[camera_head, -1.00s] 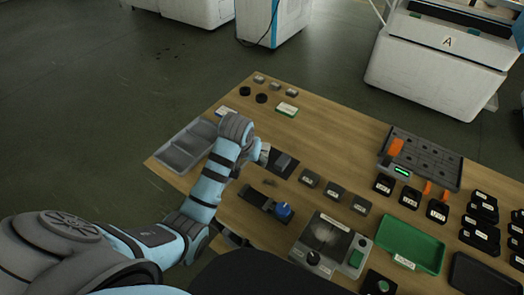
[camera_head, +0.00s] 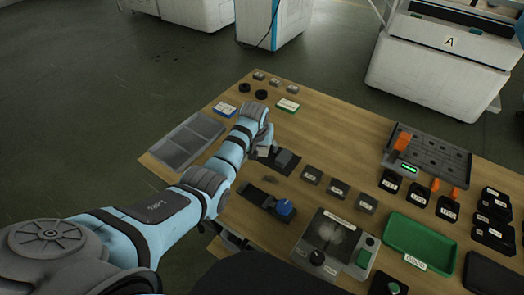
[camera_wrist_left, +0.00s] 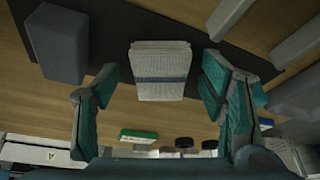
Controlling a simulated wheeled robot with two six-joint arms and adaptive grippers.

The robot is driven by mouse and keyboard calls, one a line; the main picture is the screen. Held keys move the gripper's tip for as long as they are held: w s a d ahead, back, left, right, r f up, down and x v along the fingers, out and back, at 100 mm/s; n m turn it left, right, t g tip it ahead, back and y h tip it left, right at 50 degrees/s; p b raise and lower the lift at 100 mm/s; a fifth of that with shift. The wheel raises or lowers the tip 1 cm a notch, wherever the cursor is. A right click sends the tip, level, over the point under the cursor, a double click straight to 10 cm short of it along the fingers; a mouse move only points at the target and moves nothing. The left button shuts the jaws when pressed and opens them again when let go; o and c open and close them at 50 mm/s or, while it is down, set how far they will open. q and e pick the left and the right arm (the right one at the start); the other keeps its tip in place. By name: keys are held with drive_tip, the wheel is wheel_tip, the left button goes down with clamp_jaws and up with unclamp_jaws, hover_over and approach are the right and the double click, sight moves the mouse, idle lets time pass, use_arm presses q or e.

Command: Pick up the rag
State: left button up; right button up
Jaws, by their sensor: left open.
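The rag (camera_wrist_left: 160,70) is a folded whitish cloth with a blue stripe. In the left wrist view it lies at the edge of a dark mat, centred between my fingers. My left gripper (camera_wrist_left: 158,88) is open, with one teal finger on each side of the rag and a gap on both sides. In the head view my left gripper (camera_head: 264,143) is over the table by the dark mat (camera_head: 264,160), and the arm and wrist mostly hide the rag. My right gripper is not in view.
A grey divided tray (camera_head: 188,140) lies left of my left arm. Grey blocks (camera_head: 285,161) stand close by the mat. A device with a blue knob (camera_head: 284,207) is nearer to me. A green tray (camera_head: 418,245) and black holders fill the right side of the wooden table.

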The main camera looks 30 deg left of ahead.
use_arm(q)
drive_tip(key=shift+r, duration=0.1)
drive_tip(key=shift+c, duration=0.6)
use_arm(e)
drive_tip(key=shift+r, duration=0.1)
use_arm(q)
drive_tip(key=c, duration=1.1)
wheel_tip(320, 180, up, 8)
drive_tip(key=p, duration=0.3)
wheel_tip(320, 180, up, 12)
drive_tip(key=p, duration=0.2)
hover_over(261, 147)
drive_tip(key=o, duration=0.5)
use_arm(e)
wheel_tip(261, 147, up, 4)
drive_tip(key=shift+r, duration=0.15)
use_arm(q)
drive_tip(key=c, duration=0.4)
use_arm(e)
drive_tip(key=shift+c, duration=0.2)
